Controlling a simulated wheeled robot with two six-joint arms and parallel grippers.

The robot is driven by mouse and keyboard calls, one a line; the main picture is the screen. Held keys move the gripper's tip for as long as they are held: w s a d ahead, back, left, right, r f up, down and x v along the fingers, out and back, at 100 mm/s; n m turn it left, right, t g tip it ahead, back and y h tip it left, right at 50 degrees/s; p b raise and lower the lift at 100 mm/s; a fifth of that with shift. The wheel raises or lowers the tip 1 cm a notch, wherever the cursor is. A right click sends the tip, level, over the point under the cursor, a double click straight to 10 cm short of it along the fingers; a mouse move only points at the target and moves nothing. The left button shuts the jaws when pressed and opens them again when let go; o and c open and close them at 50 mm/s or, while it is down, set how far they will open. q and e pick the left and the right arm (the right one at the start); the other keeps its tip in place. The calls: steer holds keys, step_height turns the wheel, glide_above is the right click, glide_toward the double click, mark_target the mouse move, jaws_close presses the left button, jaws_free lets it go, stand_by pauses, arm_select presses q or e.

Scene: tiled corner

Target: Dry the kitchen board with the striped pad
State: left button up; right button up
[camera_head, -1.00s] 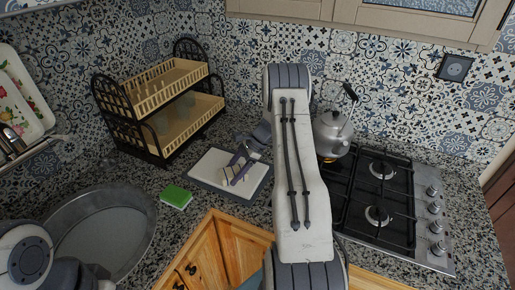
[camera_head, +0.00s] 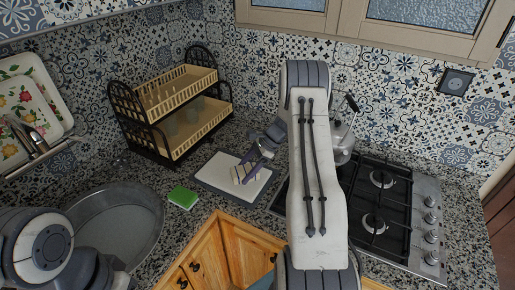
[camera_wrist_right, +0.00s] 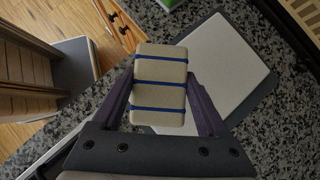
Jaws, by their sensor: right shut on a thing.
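The kitchen board (camera_head: 217,170) is a pale slab with a dark grey border or base, lying on the counter left of the stove. It also shows in the right wrist view (camera_wrist_right: 222,62). My right gripper (camera_head: 250,170) is above the board, shut on the striped pad (camera_head: 240,175). In the right wrist view the pad (camera_wrist_right: 160,85) is a beige block with blue bands between the two purple fingers. It overlaps the board's edge in that picture. I cannot tell whether pad and board touch. My left arm shows at lower left, its gripper out of view.
A green sponge (camera_head: 182,197) lies left of the board, near a round metal basin (camera_head: 112,228). A two-tier dish rack (camera_head: 172,110) stands behind. A kettle (camera_head: 341,140) and gas stove (camera_head: 378,205) are at right, partly behind my right arm.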

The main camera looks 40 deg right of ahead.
steer(key=shift+r+p, duration=0.65)
steer(key=shift+r, duration=0.6)
